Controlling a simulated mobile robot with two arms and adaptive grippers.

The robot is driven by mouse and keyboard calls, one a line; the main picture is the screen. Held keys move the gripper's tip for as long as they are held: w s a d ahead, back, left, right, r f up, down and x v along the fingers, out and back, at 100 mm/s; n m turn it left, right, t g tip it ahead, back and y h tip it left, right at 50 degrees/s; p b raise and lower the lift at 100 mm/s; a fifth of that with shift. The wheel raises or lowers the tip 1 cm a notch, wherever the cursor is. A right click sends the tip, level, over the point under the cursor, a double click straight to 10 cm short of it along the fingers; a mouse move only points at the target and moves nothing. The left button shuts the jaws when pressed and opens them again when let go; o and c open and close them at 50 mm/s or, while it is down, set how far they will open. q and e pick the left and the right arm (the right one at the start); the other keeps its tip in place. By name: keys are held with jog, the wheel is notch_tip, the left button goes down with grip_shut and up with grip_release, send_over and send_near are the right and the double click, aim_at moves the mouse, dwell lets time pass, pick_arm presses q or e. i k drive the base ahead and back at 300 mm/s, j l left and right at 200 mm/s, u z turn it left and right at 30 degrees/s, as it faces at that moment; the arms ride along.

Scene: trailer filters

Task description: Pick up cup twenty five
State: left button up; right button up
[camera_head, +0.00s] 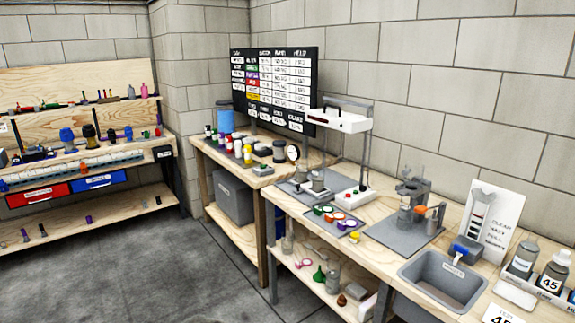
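No cup with a readable number twenty five shows. At the right edge, a bottle (553,272) bears a label reading 45, and a similar bottle (522,258) stands beside it with a label too small to read. A white card (500,314) at the bottom edge seems to read 45 and is partly cut off. Small metal cups (318,182) stand on a grey plate of the bench. Neither of my grippers is in view.
The wooden bench (380,215) along the wall carries a tray of coloured round pieces (338,219), a grey clamp device (412,200) and a grey sink (442,280). A wooden shelf rack (95,210) stands at the left. The grey floor (130,275) is open.

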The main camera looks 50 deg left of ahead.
aim_at(355, 235)
jog(key=j+u, duration=0.1)
jog(key=j, duration=1.4)
jog(key=j+u, duration=0.15)
jog(key=j, duration=0.6)
jog(key=i+j+u, duration=0.1)
jog(key=j, duration=0.65)
jog(key=i+j+u, duration=0.1)
jog(key=j, duration=0.65)
